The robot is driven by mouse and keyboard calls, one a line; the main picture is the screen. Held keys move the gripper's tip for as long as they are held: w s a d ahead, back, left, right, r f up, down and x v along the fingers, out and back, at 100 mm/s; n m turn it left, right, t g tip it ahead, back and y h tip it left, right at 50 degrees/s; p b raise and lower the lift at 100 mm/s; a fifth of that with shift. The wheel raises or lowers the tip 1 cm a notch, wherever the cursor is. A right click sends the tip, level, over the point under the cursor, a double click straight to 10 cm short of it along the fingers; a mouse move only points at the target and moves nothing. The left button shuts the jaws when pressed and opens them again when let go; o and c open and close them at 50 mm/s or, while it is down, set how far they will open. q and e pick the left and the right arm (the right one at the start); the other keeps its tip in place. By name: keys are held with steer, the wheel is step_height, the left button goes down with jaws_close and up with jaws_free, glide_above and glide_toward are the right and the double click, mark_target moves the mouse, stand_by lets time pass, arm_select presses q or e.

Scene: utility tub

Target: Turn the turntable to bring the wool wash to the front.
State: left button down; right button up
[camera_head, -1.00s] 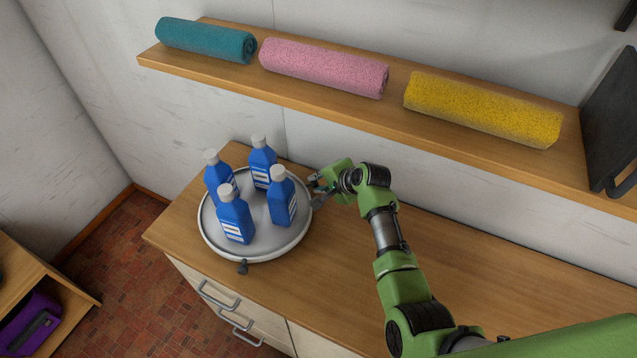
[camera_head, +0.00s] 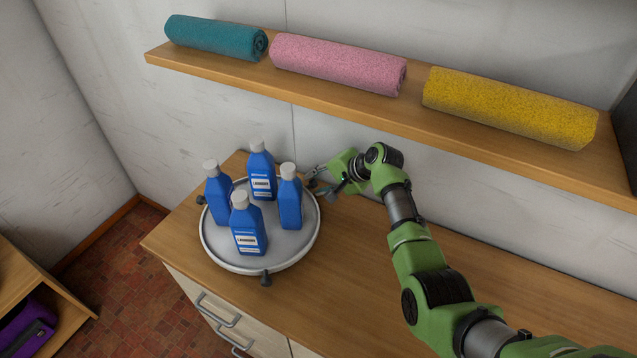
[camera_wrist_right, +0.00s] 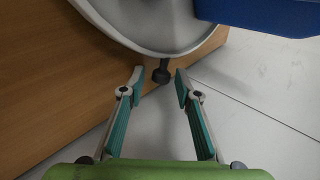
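The round pale turntable (camera_head: 211,246) sits on the wooden counter and carries several blue bottles with grey-white caps. The front bottle (camera_head: 249,228) has a white label towards me; its print is too small to read surely, so I cannot tell which bottle is the wool wash. Dark knobs stick out from the rim, one at the front (camera_head: 266,279) and one at the left (camera_head: 200,199). My right gripper (camera_head: 321,181) is at the turntable's back right rim. In the right wrist view its fingers (camera_wrist_right: 159,82) are apart, with a rim knob (camera_wrist_right: 161,74) between their tips. My left gripper is not in view.
A wall shelf (camera_head: 360,107) above the counter holds teal (camera_head: 214,36), pink (camera_head: 337,64) and yellow (camera_head: 508,106) rolled towels. The wall is close behind my right gripper. Free counter (camera_head: 350,285) lies right of the turntable.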

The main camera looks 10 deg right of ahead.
stand_by(0.3)
steer(key=v, duration=1.2)
steer(key=shift+w+d, duration=0.15)
steer(key=shift+d, duration=0.05)
steer(key=c, duration=0.9)
steer(key=d+t+b, duration=0.1)
steer(key=w+d+r+t+b, duration=0.1)
steer(key=b, duration=0.1)
steer(key=d+b, duration=0.1)
steer(key=shift+w+d+r+t+b, duration=0.15)
steer(key=shift+w+r+t+b, duration=0.15)
steer(key=shift+w+t+b, duration=0.1)
jaws_close()
steer(key=s+f+y+b, duration=0.3)
steer(key=s+f+b, duration=0.15)
steer(key=s, duration=0.25)
steer(key=x, duration=1.3)
steer(key=shift+w, duration=0.65)
